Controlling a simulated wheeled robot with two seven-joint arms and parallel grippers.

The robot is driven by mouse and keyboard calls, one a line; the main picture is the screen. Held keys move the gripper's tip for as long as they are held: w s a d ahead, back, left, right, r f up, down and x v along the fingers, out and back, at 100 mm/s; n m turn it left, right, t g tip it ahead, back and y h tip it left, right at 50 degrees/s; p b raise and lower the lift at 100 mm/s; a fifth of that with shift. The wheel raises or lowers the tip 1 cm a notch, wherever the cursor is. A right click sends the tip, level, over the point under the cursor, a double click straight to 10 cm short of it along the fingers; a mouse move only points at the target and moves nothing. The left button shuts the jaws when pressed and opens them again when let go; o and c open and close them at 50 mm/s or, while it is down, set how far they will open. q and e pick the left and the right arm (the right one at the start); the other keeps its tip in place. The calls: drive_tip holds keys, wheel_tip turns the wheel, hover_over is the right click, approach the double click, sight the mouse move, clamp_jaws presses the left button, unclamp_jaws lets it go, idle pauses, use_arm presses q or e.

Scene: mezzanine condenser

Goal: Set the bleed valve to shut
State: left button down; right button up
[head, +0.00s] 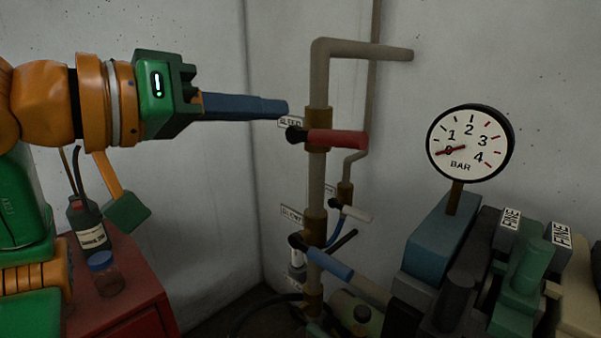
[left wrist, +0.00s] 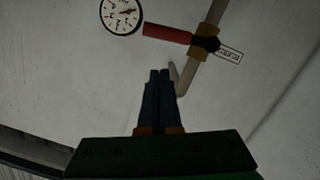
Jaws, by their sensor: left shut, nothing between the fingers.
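The bleed valve has a red lever (head: 337,139) on a brass body on the vertical pipe. The lever lies about level, crosswise to the pipe, pointing right in the head view. A small BLEED label (head: 290,122) is beside it. In the left wrist view the red lever (left wrist: 167,33) shows beyond the fingertips, with the label (left wrist: 230,54) next to its pivot. My left gripper (head: 287,108) is shut and empty, its blue fingers pointing right, just left of the pipe and a little above the lever in the head view. It appears apart from the lever. My right gripper is out of view.
A pressure gauge (head: 470,143) reads near 0 at right. Below the bleed valve are a white lever (head: 356,213) and a blue lever (head: 330,264). Blocky equipment (head: 440,245) fills the lower right. A red cabinet (head: 125,295) with bottles stands lower left.

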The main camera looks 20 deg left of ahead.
use_arm(q)
drive_tip(key=s+r+m+t, duration=0.1)
drive_tip(key=s+m, duration=0.1)
drive_tip(key=p, duration=0.3)
hover_over(328, 138)
drive_tip(key=s, duration=0.3)
drive_tip(key=f, duration=0.2)
drive_tip(key=w+f+b, duration=0.1)
drive_tip(key=shift+f+m, duration=0.4)
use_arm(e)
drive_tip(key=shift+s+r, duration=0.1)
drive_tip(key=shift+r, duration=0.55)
